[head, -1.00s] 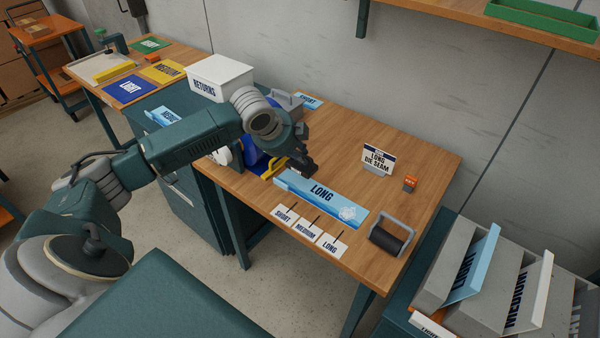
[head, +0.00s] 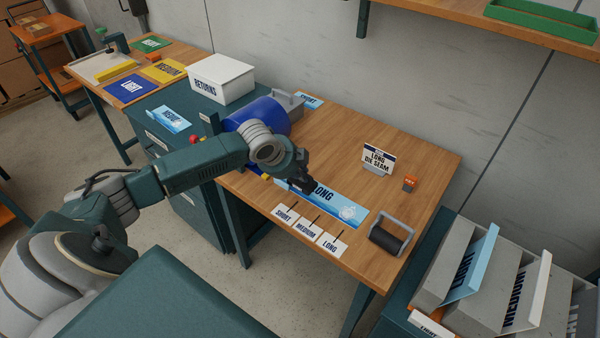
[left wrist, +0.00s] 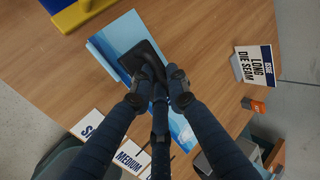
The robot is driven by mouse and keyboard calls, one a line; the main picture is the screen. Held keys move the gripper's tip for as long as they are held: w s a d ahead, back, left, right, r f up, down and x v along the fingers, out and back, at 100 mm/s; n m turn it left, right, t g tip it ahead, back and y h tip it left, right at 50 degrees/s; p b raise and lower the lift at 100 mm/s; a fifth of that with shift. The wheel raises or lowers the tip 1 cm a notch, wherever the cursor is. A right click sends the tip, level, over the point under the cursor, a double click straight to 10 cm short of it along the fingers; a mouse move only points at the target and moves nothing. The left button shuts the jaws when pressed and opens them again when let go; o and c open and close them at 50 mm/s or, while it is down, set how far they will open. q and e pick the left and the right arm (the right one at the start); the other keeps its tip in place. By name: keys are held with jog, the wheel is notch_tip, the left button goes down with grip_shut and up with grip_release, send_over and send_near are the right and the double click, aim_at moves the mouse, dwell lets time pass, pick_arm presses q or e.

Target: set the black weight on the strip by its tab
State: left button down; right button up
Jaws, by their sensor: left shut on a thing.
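The light blue strip marked LONG (head: 345,207) lies on the wooden bench, and its left part is covered by my gripper. It also shows in the left wrist view (left wrist: 120,32). My left gripper (head: 303,187) is over the strip's left part. In the left wrist view its fingers (left wrist: 160,88) are shut on the black weight (left wrist: 143,56), a dark flat block over the strip. I cannot tell whether the weight touches the strip. My right gripper is not in view.
Cards marked SHORT, MEDIUM and LONG (head: 331,244) lie along the bench's front edge. A black roller with a grey handle (head: 386,238) is at the right. A sign (head: 378,159) and a small orange block (head: 409,183) stand behind. The back middle of the bench is clear.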

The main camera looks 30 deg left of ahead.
pick_arm(q)
jog(key=c, duration=1.7)
grip_release()
jog(key=shift+r, duration=0.15)
jog(key=shift+b+v, duration=0.55)
jog(key=shift+v, duration=5.45)
